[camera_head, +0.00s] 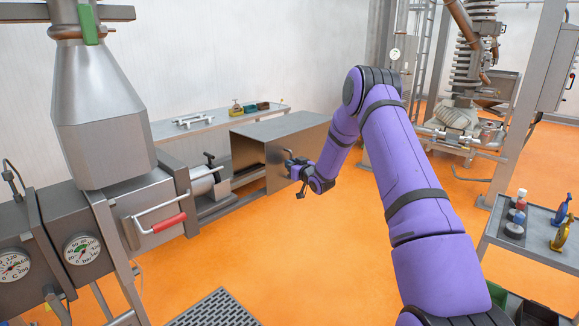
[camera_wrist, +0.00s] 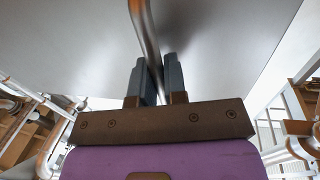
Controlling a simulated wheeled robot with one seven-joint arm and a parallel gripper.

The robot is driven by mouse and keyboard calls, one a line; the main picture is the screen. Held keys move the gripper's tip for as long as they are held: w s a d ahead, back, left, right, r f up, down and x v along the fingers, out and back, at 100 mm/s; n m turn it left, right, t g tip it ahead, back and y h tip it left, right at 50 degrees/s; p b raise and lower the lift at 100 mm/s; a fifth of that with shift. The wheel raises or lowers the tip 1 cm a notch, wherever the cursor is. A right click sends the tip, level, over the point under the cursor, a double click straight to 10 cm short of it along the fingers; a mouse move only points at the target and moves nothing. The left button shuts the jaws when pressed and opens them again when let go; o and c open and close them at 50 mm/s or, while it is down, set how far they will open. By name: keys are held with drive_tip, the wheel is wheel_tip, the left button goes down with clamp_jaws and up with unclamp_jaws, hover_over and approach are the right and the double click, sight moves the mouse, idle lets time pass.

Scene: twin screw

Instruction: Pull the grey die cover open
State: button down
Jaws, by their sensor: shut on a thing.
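The grey die cover (camera_head: 283,138) is a box-shaped metal housing at the middle of the head view, on the machine's rail. Its flat grey face fills the upper part of the wrist view (camera_wrist: 225,30). A thin metal bar handle (camera_wrist: 145,35) stands out from that face. My gripper (camera_wrist: 157,80) is shut on the handle, with a dark finger on each side of the bar. In the head view my gripper (camera_head: 292,166) is at the cover's right face, and the handle is mostly hidden there.
A gap with rails (camera_head: 220,205) lies left of the cover, beside the machine's cylindrical end (camera_head: 206,180). A red-handled lever (camera_head: 168,222) stands nearer. A trolley (camera_head: 530,228) with bottles is at the right. Orange floor (camera_head: 335,240) is clear between.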

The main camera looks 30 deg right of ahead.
drive_tip(key=c, duration=1.2)
unclamp_jaws()
drive_tip(key=s+d, duration=0.1)
drive_tip(key=s, duration=0.9)
drive_tip(key=shift+s+d, duration=0.15)
drive_tip(key=shift+s, duration=0.2)
